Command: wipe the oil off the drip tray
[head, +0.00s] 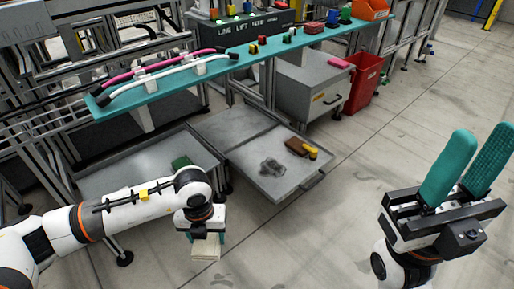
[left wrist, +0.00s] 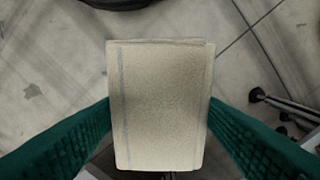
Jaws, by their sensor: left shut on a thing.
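The grey drip tray (head: 251,157) juts out low at the centre of the head view, with a handle on its near right edge. A dark oil patch (head: 272,168) lies on its near part. My left gripper (head: 207,238) is shut on a folded beige cloth (head: 205,250), over the floor to the near left of the tray and apart from it. In the left wrist view the cloth (left wrist: 160,105) sits between the two green fingers. My right gripper (head: 482,135) is raised at the right, its teal fingers apart and empty.
A brown block (head: 297,147) and a yellow item (head: 311,153) lie on the tray beside the oil. A teal shelf (head: 265,50) with hoses and small parts runs above. A red bin (head: 364,82) stands behind right. A second grey tray (head: 130,172) lies left. The floor between my arms is clear.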

